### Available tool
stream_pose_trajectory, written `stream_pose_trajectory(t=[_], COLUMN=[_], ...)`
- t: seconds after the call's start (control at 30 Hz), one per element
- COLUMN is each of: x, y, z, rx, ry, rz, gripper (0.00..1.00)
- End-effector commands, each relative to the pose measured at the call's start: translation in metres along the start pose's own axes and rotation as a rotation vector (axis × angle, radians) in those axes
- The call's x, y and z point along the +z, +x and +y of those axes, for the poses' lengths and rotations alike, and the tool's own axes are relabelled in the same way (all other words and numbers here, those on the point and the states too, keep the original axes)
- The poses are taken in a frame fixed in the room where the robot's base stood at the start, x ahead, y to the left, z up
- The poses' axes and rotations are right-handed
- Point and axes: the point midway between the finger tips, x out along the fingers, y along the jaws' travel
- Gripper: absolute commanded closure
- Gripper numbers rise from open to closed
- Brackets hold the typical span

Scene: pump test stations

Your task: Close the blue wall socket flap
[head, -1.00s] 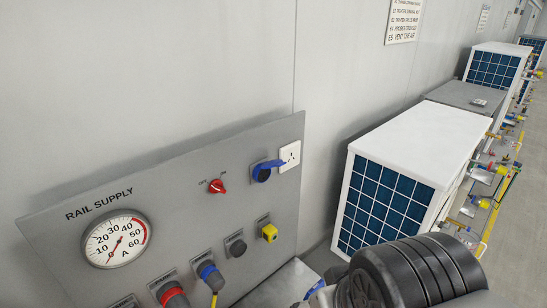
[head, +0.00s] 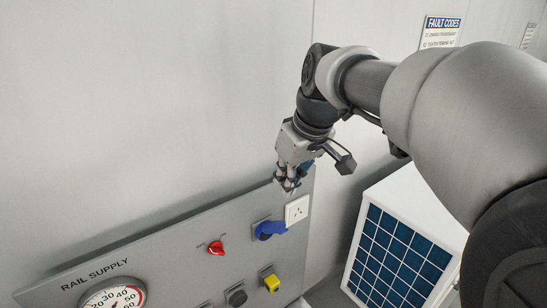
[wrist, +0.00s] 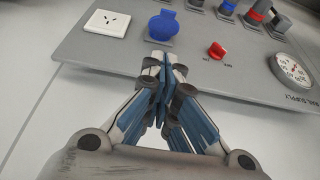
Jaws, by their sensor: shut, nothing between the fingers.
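The blue wall socket flap (head: 270,229) is on a grey square plate on the panel, left of a white socket. It appears to stand out from its plate, but I cannot tell its exact angle. It also shows at the top middle of the wrist view (wrist: 163,24). My gripper (head: 288,186) is shut and empty, pointing down near the panel's top edge, above the blue flap and apart from it. In the wrist view its closed fingertips (wrist: 166,62) lie just below the blue flap in the picture.
The grey panel (head: 175,262) carries a red switch (head: 216,248), a gauge (head: 115,296), a yellow connector (head: 271,282) and a black connector (head: 237,297). The white socket (head: 297,210) is close beside the flap. A white unit with a blue grille (head: 395,255) stands to the right.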

Motion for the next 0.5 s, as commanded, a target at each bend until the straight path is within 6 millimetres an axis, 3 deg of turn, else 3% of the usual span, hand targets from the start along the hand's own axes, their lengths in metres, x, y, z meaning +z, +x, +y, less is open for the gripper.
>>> stream_pose_trajectory(t=[0.3,0.5], x=[0.001,0.018], y=[0.069,0.094], z=[-0.001,0.000], rx=[-0.002,0.001], ry=[0.002,0.003], rz=[-0.003,-0.002], gripper=[1.00,1.00])
